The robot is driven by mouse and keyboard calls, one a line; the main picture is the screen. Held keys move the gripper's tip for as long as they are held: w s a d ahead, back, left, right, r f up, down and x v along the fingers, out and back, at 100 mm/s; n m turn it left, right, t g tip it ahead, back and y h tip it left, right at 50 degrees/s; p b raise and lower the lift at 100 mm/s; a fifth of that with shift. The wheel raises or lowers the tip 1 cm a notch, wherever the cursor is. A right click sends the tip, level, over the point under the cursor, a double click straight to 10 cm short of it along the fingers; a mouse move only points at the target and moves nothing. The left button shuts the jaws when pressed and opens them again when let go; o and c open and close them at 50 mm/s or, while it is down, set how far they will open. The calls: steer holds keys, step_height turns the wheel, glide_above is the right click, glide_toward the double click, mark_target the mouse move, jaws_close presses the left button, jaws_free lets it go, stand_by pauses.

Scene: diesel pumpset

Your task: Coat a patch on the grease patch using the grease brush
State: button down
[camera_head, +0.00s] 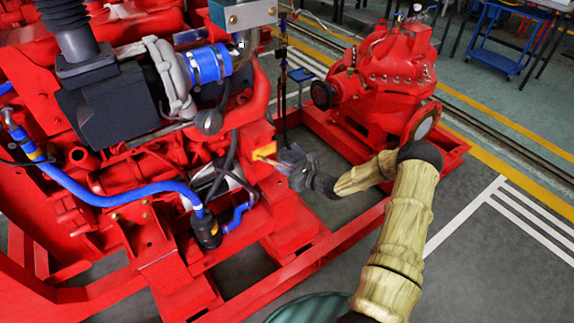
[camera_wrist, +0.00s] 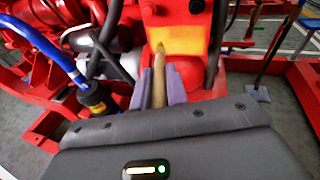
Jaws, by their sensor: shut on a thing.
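The grease patch (camera_head: 264,150) is a small yellow-orange area on the red side of the engine. In the wrist view the patch (camera_wrist: 188,42) is straight ahead, yellow with orange toward its edges. The grease brush (camera_head: 268,161) is a thin, light wooden stick. My gripper (camera_head: 288,165) is shut on it, with the brush (camera_wrist: 159,78) between the two grey-purple fingers (camera_wrist: 158,90). The brush points at the patch and its tip overlaps the patch's lower left part in the wrist view. I cannot tell whether the tip touches the surface.
The red engine with a blue hose (camera_head: 120,195) and a black hose (camera_wrist: 110,35) lies left of my gripper. A red pump (camera_head: 385,70) stands behind to the right on the red base frame (camera_head: 330,240). A blue cart (camera_head: 500,45) is far back. The grey floor at right is clear.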

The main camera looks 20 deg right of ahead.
steer(key=shift+s+a+p, duration=0.2)
steer(key=shift+a+p, duration=0.1)
steer(key=shift+a, duration=0.25)
steer(key=shift+s+a+p, duration=0.15)
steer(key=shift+a+p, duration=0.1)
steer(key=shift+a, duration=0.25)
steer(key=shift+r, duration=0.15)
steer(key=shift+r+p, duration=0.65)
steer(key=shift+p, duration=0.15)
steer(key=shift+d+f, duration=0.1)
steer(key=shift+w+d+b, duration=0.3)
steer(key=shift+d, duration=0.55)
steer(key=shift+w+d+b, duration=0.25)
steer(key=shift+w+d, duration=0.05)
steer(key=shift+d, duration=0.6)
